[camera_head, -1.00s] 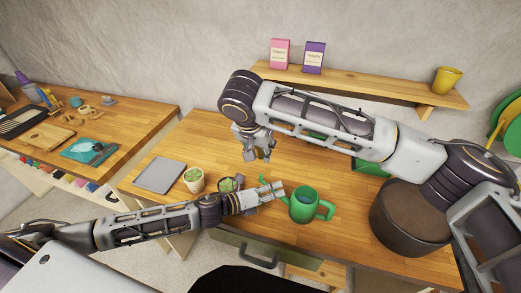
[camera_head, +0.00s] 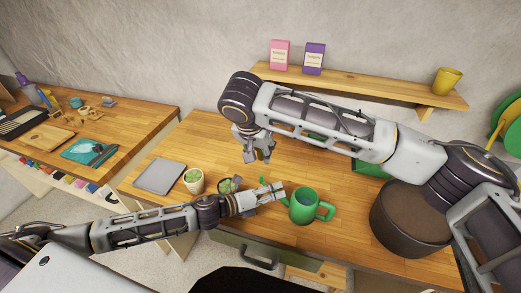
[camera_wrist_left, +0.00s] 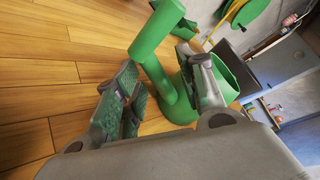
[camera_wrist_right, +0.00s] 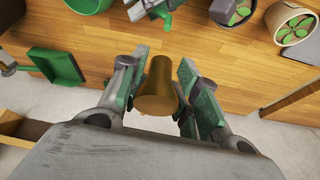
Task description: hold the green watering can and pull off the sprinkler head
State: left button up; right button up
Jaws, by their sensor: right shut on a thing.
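The green watering can (camera_head: 304,208) stands upright on the wooden table, its handle to the right. My left gripper (camera_head: 274,194) is at its spout side. In the left wrist view, the green spout (camera_wrist_left: 150,52) passes between the two spread fingers (camera_wrist_left: 165,92) of that gripper, with a gap visible. My right gripper (camera_head: 257,156) is above the table behind the spout. In the right wrist view its fingers (camera_wrist_right: 158,85) are shut on the brown-gold, cone-shaped sprinkler head (camera_wrist_right: 157,92). The sprinkler head is apart from the spout.
Two potted plants (camera_head: 194,181) (camera_head: 226,187) and a grey tray (camera_head: 159,175) stand left of the can. A large dark pot (camera_head: 402,225) is at the right. A wall shelf (camera_head: 345,82) hangs behind. A green tray (camera_wrist_right: 55,65) shows in the right wrist view.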

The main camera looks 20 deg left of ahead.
pick_arm(q)
jog(key=shift+v, duration=5.55)
jog(key=shift+s+a, duration=0.1)
